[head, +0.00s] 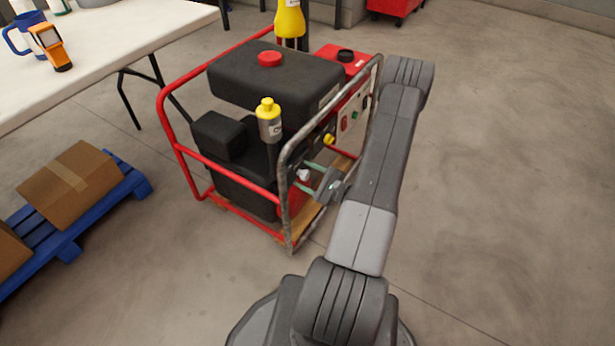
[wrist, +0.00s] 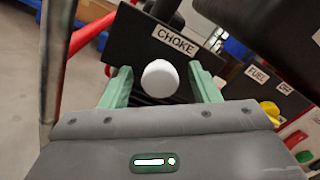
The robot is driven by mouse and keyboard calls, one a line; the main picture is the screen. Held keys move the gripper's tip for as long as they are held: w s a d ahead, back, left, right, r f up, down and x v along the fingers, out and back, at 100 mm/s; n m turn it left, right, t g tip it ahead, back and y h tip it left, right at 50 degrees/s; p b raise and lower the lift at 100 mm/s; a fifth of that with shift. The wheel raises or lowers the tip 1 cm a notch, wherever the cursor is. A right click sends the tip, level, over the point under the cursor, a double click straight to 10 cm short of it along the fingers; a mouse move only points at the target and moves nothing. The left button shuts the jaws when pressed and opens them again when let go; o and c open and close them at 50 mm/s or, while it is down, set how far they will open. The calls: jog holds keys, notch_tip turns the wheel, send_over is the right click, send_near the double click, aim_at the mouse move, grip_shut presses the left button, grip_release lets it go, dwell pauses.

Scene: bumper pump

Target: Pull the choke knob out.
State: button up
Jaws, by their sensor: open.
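The choke knob is a white round knob (wrist: 160,79) below a CHOKE label (wrist: 174,40) on a dark plate in the wrist view. In the head view the knob (head: 303,174) shows as a small white spot on the generator's near side. My gripper (wrist: 162,88) is open, with one green finger on each side of the knob; I cannot tell whether either finger touches it. In the head view my gripper (head: 306,178) reaches in at the generator's frame. The knob's stem is hidden behind the knob.
The generator's grey frame post (wrist: 56,70) stands left of my gripper. A yellow fuel knob (wrist: 271,110) with FUEL and OFF labels is to the right. A black tank (head: 275,82) sits above. Open floor (head: 500,180) lies to the right.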

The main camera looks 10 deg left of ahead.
aim_at(308, 176)
grip_shut()
jog(key=shift+b+v, duration=0.4)
jog(key=shift+v, duration=0.95)
jog(key=shift+s+d, duration=0.1)
jog(key=shift+d, duration=0.15)
grip_release()
jog(key=shift+d, duration=0.1)
jog(key=p+v, duration=0.2)
jog(key=v, duration=1.1)
jog(key=shift+s+d, duration=0.15)
jog(key=shift+d, duration=0.2)
